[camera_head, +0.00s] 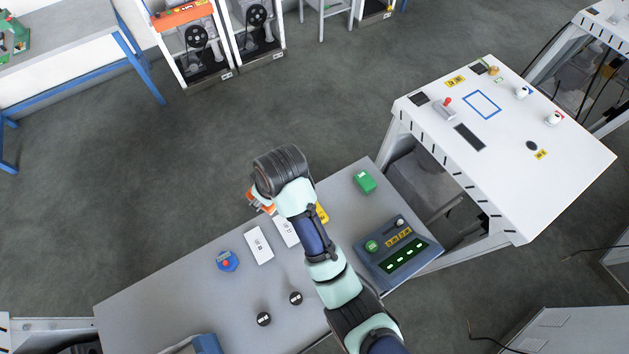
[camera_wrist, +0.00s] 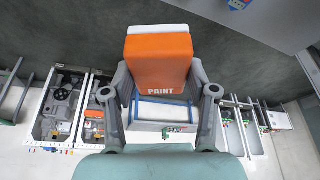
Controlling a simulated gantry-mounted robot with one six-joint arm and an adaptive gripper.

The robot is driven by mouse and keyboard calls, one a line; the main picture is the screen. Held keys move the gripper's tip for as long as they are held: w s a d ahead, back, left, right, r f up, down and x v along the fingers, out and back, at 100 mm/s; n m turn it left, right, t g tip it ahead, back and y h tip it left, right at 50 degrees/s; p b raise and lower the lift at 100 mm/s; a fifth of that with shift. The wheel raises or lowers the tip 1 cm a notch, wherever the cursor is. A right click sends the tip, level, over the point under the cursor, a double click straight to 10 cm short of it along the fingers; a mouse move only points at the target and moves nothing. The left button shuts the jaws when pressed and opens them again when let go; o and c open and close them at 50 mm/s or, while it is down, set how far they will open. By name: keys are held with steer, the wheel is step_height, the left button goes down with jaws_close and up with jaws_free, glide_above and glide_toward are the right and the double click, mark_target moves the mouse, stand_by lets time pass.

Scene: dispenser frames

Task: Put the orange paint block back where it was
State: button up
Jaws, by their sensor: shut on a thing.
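The orange paint block (camera_wrist: 158,62), marked PAINT, sits between the two fingers of my gripper (camera_wrist: 160,78) in the wrist view. The fingers are shut on its sides. In the head view a little orange of the block (camera_head: 262,203) shows under my wrist, near the far edge of the grey table (camera_head: 180,285); my arm hides most of it and the gripper. A dispenser frame (camera_head: 197,45) with an orange top (camera_head: 183,14) stands on the floor at the upper left. A second frame (camera_head: 254,28) stands beside it.
On the grey table are a green block (camera_head: 365,181), a blue piece with a red top (camera_head: 227,261), a white card (camera_head: 259,245), black discs (camera_head: 264,319) and a control panel (camera_head: 398,252). A white table (camera_head: 535,160) stands right. Open floor (camera_head: 200,150) separates table and frames.

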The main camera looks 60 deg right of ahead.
steer(key=s+d+f+b, duration=0.35)
steer(key=s+d, duration=0.25)
steer(key=d, duration=0.5)
steer(key=s+d+f+b, duration=0.2)
steer(key=s+d+b, duration=0.4)
steer(key=d, duration=0.4)
steer(key=f+b, duration=0.2)
steer(key=f, duration=0.8)
steer(key=f+b, duration=0.2)
steer(key=f, duration=0.7)
steer(key=shift+s+d+f, duration=0.15)
steer(key=shift+s+f, duration=0.05)
steer(key=shift+f, duration=0.2)
steer(key=shift+f+b, duration=0.1)
steer(key=shift+b, duration=0.2)
steer(key=o, duration=1.1)
steer(key=p+v, duration=0.2)
steer(key=v, duration=1)
steer(key=shift+s, duration=0.15)
